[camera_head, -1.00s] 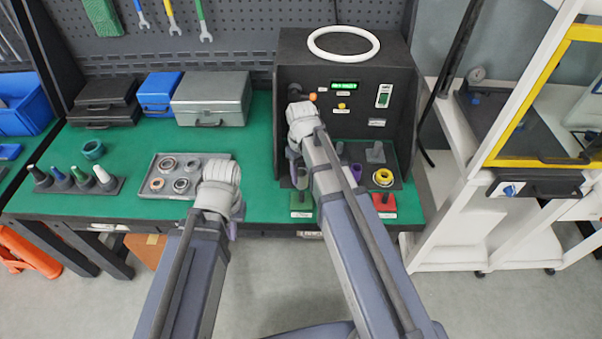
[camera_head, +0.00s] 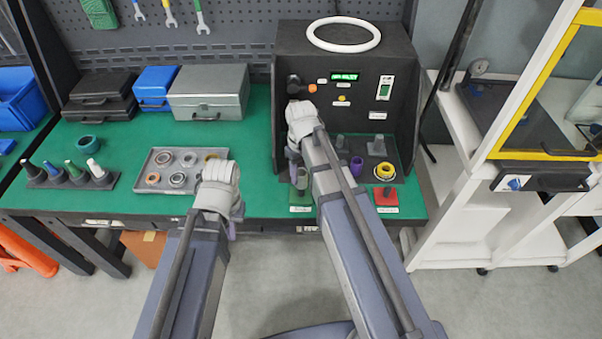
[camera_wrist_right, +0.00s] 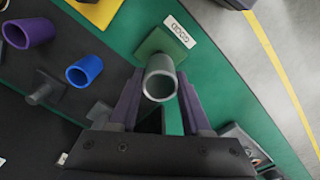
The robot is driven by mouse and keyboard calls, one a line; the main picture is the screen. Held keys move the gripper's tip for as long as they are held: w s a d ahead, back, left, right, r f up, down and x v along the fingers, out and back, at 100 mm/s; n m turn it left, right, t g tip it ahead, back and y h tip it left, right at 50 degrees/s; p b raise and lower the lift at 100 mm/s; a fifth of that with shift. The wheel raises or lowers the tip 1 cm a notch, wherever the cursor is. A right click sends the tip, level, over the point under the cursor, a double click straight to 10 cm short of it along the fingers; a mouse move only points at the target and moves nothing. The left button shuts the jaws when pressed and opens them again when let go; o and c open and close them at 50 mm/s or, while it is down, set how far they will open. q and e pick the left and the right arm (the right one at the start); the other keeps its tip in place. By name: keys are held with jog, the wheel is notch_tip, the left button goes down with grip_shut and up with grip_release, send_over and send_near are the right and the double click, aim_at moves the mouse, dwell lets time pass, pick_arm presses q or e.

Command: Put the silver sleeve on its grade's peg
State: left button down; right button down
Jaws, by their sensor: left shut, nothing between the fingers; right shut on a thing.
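The silver sleeve (camera_wrist_right: 160,80) is upright between the fingers of my right gripper (camera_wrist_right: 160,100), which is shut on it, its open end facing the wrist camera. It is at the green base (camera_wrist_right: 163,45) labelled GOOD. In the head view the sleeve (camera_head: 301,178) shows right above the green base (camera_head: 300,197), beside my right gripper (camera_head: 293,152). Whether a peg is inside the sleeve I cannot tell. My left gripper (camera_head: 236,215) is shut and empty in front of the parts tray, mostly hidden by its own arm.
The dark tester box (camera_head: 345,60) stands behind. A purple sleeve (camera_wrist_right: 28,33), a blue sleeve (camera_wrist_right: 85,70) and a bare grey peg (camera_wrist_right: 43,90) are close by. The grey tray (camera_head: 152,165) holds several rings.

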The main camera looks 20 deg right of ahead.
jog(key=shift+f, duration=0.15)
jog(key=shift+f+b, duration=0.9)
jog(key=shift+b, duration=0.1)
jog(key=shift+c, duration=1.4)
grip_release()
jog(key=shift+r+p, duration=2.5)
